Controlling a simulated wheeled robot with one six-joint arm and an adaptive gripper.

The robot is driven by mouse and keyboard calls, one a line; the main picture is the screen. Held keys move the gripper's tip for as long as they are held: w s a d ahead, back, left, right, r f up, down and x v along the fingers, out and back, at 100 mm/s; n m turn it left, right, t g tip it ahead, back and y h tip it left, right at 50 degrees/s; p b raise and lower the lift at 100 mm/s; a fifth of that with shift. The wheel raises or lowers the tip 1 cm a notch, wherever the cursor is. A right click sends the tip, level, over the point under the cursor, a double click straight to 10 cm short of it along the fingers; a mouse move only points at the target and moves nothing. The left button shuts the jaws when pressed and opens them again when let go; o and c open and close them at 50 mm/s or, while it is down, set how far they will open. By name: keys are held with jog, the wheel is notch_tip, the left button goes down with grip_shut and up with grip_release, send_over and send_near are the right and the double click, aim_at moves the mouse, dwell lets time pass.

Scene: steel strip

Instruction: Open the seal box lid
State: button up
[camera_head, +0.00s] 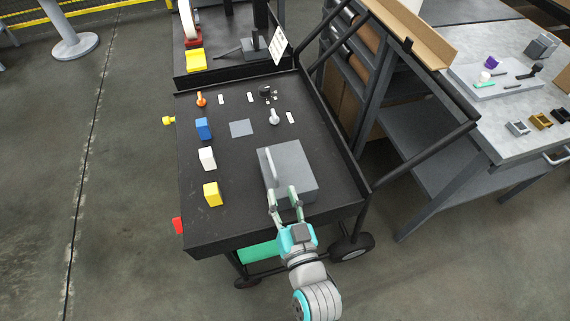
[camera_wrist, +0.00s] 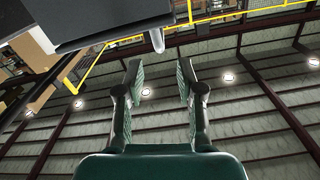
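The seal box (camera_head: 300,168) is a grey block near the front right of the black cart top. A pale upright strip, perhaps a handle or lid edge, stands at its left side; I cannot tell whether the lid is a separate part or how far it is open. My gripper (camera_head: 284,191) is at the box's front side, fingers pointing to it. In the wrist view my gripper (camera_wrist: 160,78) is open, with nothing between its fingers. A rounded grey piece (camera_wrist: 157,40) shows just beyond the fingertips. Contact with the box cannot be told.
A blue block (camera_head: 203,128), a white block (camera_head: 207,158) and a yellow block (camera_head: 212,194) stand along the cart's left. Small orange and grey items lie behind. The cart's raised right rim and frame are close to the box. A workbench (camera_head: 505,110) stands at right.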

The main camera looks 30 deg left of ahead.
aim_at(268, 150)
jog(key=x, duration=1)
grip_shut()
